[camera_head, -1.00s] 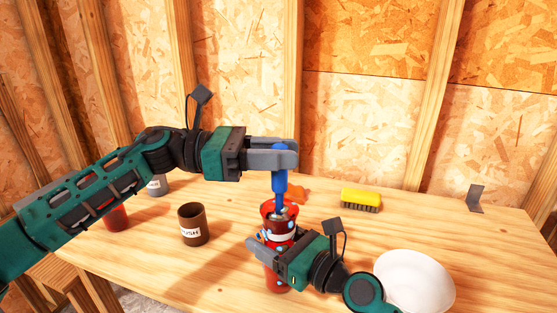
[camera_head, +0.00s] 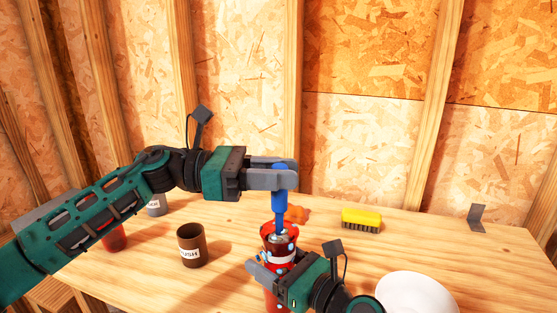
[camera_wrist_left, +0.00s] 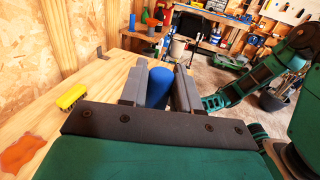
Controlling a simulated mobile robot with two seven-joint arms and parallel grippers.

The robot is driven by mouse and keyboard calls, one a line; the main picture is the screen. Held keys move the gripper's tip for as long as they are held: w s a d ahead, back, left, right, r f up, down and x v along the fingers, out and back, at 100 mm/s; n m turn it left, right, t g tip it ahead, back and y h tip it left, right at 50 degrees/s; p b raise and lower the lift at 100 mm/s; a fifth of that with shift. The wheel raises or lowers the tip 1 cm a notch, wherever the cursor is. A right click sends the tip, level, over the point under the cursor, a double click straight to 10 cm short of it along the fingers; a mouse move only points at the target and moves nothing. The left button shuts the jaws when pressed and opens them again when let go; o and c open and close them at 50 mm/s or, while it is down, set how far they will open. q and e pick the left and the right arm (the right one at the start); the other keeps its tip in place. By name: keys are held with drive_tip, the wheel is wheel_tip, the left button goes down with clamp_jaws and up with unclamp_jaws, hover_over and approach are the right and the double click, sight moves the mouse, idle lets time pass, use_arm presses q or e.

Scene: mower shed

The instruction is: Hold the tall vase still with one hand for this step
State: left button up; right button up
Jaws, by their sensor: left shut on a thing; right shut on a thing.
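The tall vase (camera_head: 269,237) is red with light and blue spots and a pale band, and it stands at the table's front. My right gripper (camera_head: 268,272) is shut on its body from the right side. My left gripper (camera_head: 284,173) is above the vase, shut on the blue handle (camera_head: 279,200) of an upright tool. The tool's lower end goes into the vase mouth and is hidden there. In the left wrist view, the blue handle (camera_wrist_left: 159,88) sits between the left fingers (camera_wrist_left: 158,76). The vase's foot is out of frame.
A brown labelled cup (camera_head: 191,246) stands left of the vase. A red container (camera_head: 113,238) and a grey one (camera_head: 156,206) are behind my left arm. An orange piece (camera_head: 297,214), yellow brush (camera_head: 361,217) and dark bracket (camera_head: 477,217) lie farther back; a white bowl (camera_head: 415,293) is front right.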

use_arm(q)
drive_tip(key=shift+f, duration=0.95)
drive_tip(key=shift+r, duration=2.3)
drive_tip(key=shift+f, duration=0.15)
drive_tip(key=shift+f, duration=2.2)
drive_tip(key=shift+r, duration=0.1)
drive_tip(key=shift+r, duration=2.2)
